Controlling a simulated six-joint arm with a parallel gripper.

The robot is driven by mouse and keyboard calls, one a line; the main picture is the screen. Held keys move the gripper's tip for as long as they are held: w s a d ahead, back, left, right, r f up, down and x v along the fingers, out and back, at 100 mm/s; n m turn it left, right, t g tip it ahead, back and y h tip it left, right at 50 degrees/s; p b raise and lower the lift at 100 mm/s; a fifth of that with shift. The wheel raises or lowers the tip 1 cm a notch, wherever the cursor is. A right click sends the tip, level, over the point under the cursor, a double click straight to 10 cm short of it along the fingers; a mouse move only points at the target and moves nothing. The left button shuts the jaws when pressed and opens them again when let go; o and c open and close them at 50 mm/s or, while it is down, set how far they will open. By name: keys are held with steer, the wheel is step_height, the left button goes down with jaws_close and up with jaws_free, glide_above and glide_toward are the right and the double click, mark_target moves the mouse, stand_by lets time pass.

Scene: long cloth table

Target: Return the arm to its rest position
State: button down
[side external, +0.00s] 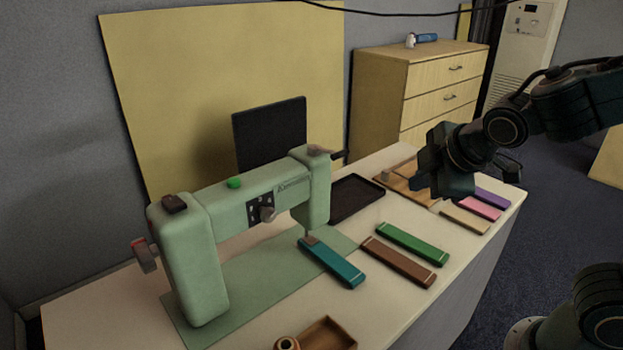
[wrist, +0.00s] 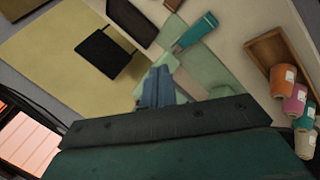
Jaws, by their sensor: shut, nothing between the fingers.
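My gripper (wrist: 157,78) is shut, with nothing between its fingers. In the side external view my arm's dark wrist end hangs above the right part of the table (side external: 372,325), over the far end of the row of coloured strips. The fingers are hard to make out there. It is clear of the pale green sewing machine (side external: 245,207), which stands to its left. In the wrist view the fingers cover part of the pale green shapes behind them.
Teal (side external: 332,262), brown (side external: 398,262) and green (side external: 412,243) strips lie on the table. A dark tray (side external: 356,198) is behind them. A wooden tray (side external: 330,334) is at the front. Several thread spools (wrist: 295,104) show in the wrist view. A drawer cabinet (side external: 425,85) stands behind.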

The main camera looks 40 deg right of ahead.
steer(key=s+r+m+g+y, duration=0.1)
steer(key=s+r+m+y, duration=0.1)
steer(key=s+m, duration=0.8)
steer(key=s+r, duration=0.1)
steer(key=s, duration=0.2)
steer(key=shift+d+r+g, duration=0.2)
steer(key=shift+r+g, duration=0.05)
steer(key=shift+g, duration=0.15)
steer(key=shift+s, duration=0.1)
